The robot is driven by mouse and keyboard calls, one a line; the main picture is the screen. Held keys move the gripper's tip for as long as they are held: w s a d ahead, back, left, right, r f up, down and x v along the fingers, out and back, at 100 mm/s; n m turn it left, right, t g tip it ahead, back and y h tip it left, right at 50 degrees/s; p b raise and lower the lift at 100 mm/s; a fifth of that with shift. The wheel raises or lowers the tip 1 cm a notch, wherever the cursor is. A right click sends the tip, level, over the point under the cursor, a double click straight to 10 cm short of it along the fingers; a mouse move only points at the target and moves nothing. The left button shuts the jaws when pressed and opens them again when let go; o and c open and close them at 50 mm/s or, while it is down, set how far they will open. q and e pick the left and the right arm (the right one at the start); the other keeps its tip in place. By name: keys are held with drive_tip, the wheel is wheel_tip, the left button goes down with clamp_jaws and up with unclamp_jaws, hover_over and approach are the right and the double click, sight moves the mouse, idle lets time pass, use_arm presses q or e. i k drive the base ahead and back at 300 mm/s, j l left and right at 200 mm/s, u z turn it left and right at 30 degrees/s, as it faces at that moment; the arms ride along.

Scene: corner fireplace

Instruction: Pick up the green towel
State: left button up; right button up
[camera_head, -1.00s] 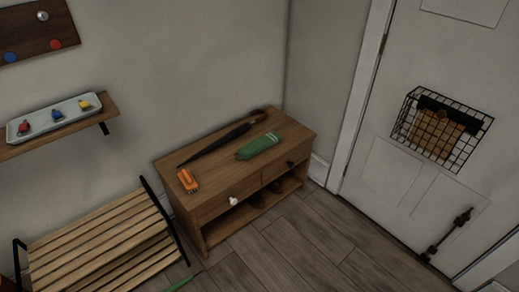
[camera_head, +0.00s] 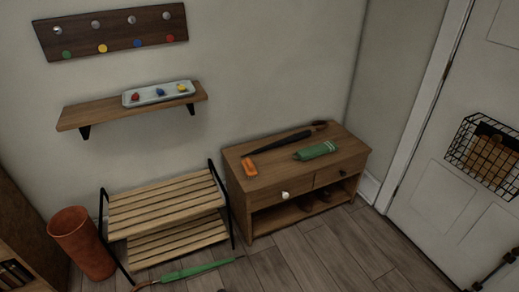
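The green towel (camera_head: 316,151) appears to be the rolled green item lying on top of the wooden cabinet (camera_head: 264,182), toward its right side. It has pale marks near its right end. A closed dark umbrella (camera_head: 282,142) lies behind it, and a small orange object (camera_head: 249,168) lies to its left.
A slatted bench (camera_head: 165,205) stands left of the cabinet, with a terracotta-coloured bin (camera_head: 82,243) beside it. A green umbrella (camera_head: 197,270) lies on the floor in front. A shelf (camera_head: 95,112) holds a tray (camera_head: 131,99). Floor before the cabinet is clear.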

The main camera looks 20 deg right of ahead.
sight(309, 152)
drive_tip(key=i+l+u, duration=0.2)
drive_tip(key=l+u, duration=0.25)
drive_tip(key=i+l+u, duration=0.1)
drive_tip(key=l+u, duration=0.85)
